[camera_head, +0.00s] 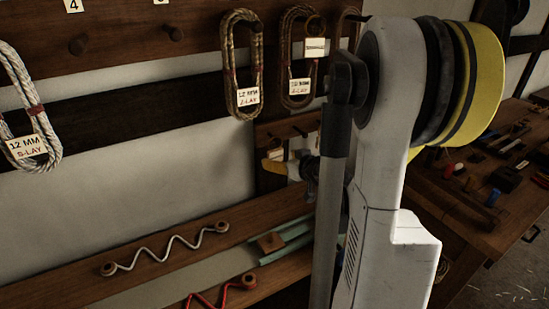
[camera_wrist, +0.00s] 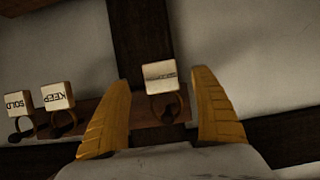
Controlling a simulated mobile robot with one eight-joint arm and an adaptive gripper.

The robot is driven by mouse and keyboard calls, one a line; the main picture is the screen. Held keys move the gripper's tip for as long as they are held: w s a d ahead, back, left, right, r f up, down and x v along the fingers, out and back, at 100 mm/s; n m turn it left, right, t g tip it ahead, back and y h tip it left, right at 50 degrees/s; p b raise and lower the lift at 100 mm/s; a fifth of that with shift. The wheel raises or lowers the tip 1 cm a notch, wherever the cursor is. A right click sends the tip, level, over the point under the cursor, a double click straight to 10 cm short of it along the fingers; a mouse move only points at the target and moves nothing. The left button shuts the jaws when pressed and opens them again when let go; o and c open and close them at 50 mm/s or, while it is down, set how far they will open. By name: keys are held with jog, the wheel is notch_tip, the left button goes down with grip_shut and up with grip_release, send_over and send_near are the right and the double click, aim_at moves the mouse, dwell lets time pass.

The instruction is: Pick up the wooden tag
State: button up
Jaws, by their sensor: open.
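A pale block-shaped tag (camera_wrist: 161,76) with a dark loop shows between the fingers of my gripper (camera_wrist: 162,79) in the wrist view. Its writing is too small to read. My gripper is open, with one yellow finger on each side of the tag and a gap visible at both sides. To the left are two similar tags with loops, one marked KEEP (camera_wrist: 56,95) and one marked SOLD (camera_wrist: 18,102), both upside down in this view. In the head view a yellow finger (camera_head: 272,168) shows low by the wall, and my arm hides much of that area.
A small wooden rail (camera_wrist: 90,113) runs behind the tags. Labelled rope coils (camera_head: 243,65) hang on a pegged board above. A shelf (camera_head: 70,283) below holds a wavy white cord (camera_head: 165,250) and a red one (camera_head: 215,298). A cluttered bench (camera_head: 500,170) stands at right.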

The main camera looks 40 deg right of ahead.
aim_at(276, 156)
jog(key=b+x, duration=0.1)
jog(key=x, duration=0.3)
jog(key=shift+w, duration=0.2)
jog(key=shift+s+r, duration=0.1)
jog(key=shift+r, duration=0.05)
jog(key=shift+c, duration=0.9)
jog(key=c, duration=0.9)
